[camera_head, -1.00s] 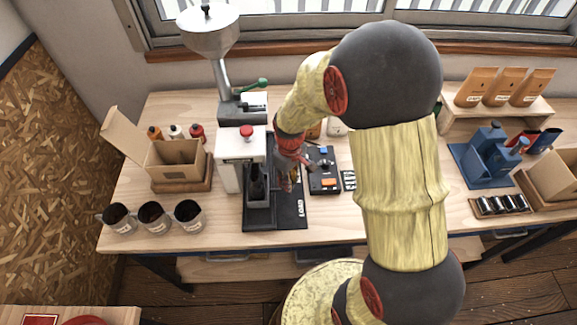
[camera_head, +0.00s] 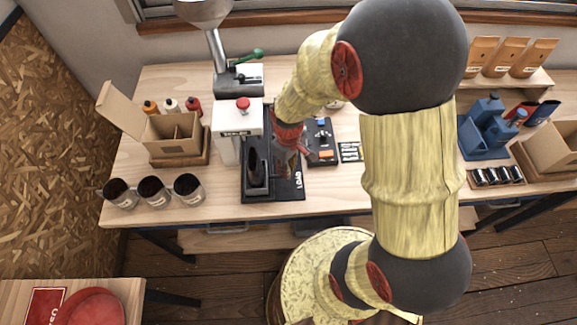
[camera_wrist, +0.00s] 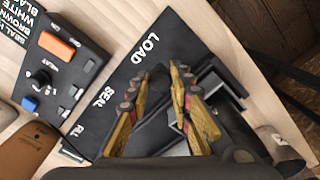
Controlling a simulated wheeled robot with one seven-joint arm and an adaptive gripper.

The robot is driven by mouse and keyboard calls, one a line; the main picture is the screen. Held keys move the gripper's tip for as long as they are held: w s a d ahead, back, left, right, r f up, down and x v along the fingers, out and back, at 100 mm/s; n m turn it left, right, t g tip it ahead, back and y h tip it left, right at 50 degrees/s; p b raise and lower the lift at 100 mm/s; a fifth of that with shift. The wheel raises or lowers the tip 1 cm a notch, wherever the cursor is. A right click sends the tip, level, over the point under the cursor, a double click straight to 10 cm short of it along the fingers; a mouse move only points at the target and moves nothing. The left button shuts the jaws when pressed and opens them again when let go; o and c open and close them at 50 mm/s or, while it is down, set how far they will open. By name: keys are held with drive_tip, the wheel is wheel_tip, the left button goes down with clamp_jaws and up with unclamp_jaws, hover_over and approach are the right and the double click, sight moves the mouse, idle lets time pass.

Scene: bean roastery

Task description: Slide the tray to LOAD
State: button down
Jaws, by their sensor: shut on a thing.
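The tray (camera_head: 257,189) is a dark sliding carriage with an upright, open black holder on it. In the head view it sits near the front end of the black base plate (camera_head: 291,192), beside the white LOAD lettering. My gripper (camera_head: 287,165) is at the tray's right side, shut on a dark upright part of it. In the wrist view, my gripper (camera_wrist: 158,85) has both fingers around that part, near LOAD. SEAL and another, partly hidden word lie further along the plate. The fingers hide much of the grip and part of the tray.
A white sealing machine (camera_head: 236,128) with a red button stands behind the tray. A control box (camera_head: 322,142) with an orange switch is to the right. Several dark-filled cups (camera_head: 153,190) stand to the left. The bench edge is close in front of the plate.

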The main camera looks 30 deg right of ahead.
drive_tip(key=c, duration=1.8)
unclamp_jaws()
drive_tip(key=shift+s+a, duration=0.15)
drive_tip(key=shift+s, duration=0.15)
drive_tip(key=shift+c, duration=0.2)
drive_tip(key=shift+o, duration=1.4)
drive_tip(key=shift+w, duration=0.1)
drive_tip(key=shift+r, duration=0.1)
wheel_tip(320, 180, up, 12)
